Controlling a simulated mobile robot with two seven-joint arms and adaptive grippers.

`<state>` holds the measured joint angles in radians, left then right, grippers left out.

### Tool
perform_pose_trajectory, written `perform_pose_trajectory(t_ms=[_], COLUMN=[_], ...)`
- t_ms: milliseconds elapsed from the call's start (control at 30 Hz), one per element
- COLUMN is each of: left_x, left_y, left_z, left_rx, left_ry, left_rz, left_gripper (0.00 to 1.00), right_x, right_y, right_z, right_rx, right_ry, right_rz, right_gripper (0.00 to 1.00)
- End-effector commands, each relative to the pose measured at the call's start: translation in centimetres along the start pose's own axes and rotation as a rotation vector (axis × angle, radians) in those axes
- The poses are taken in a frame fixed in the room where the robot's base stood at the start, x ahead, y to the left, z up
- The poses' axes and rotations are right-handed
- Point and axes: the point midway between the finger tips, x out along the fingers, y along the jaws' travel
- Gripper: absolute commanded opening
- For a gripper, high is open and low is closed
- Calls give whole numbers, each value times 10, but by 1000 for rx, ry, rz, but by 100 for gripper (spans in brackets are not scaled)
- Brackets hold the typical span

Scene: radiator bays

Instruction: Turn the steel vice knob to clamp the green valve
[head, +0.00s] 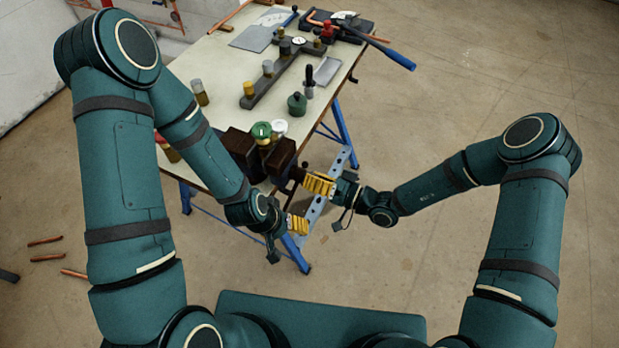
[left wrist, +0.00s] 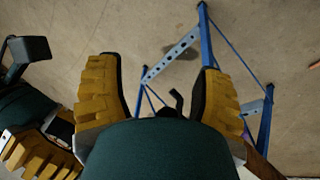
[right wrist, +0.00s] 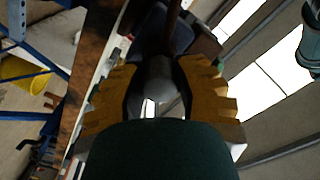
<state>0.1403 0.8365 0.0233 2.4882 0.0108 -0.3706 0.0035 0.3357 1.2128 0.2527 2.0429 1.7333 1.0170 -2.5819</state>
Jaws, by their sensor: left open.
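The dark brown vice (head: 240,148) sits at the table's near corner. The green valve (head: 262,131), with a green top and brass-coloured body, stands upright at the vice's jaws; whether both jaws touch it I cannot tell. My right gripper (head: 318,184) is at the vice's front end. In the right wrist view the grey, rounded steel vice knob (right wrist: 160,82) lies between its yellow fingers, which look closed on it. In the head view this gripper hides the knob. My left gripper (head: 297,225) is open and empty, below and in front of the vice; its spread fingers show in the left wrist view (left wrist: 160,90).
A white-topped piece (head: 279,127) stands just behind the green valve. A dark green piece (head: 297,104), a dark rack with several fittings (head: 273,83) and a blue-handled tool (head: 390,51) are on the table (head: 222,75). Blue trestle legs (head: 344,122) stand below. Floor on the right is clear.

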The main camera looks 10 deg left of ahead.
Motion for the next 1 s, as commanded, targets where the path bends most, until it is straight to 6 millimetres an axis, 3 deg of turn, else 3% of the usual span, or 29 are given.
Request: perform_pose_trajectory(t_ms=[167, 1000], left_x=[-2, -24], left_y=[1, 9], left_z=[0, -3], left_rx=[0, 1], left_ry=[0, -1], left_rz=[0, 0], left_gripper=[67, 67], right_x=[0, 0], right_y=[0, -1], right_z=[0, 0], right_rx=[81, 1157], right_ry=[0, 0], right_rz=[1, 1], right_gripper=[0, 0])
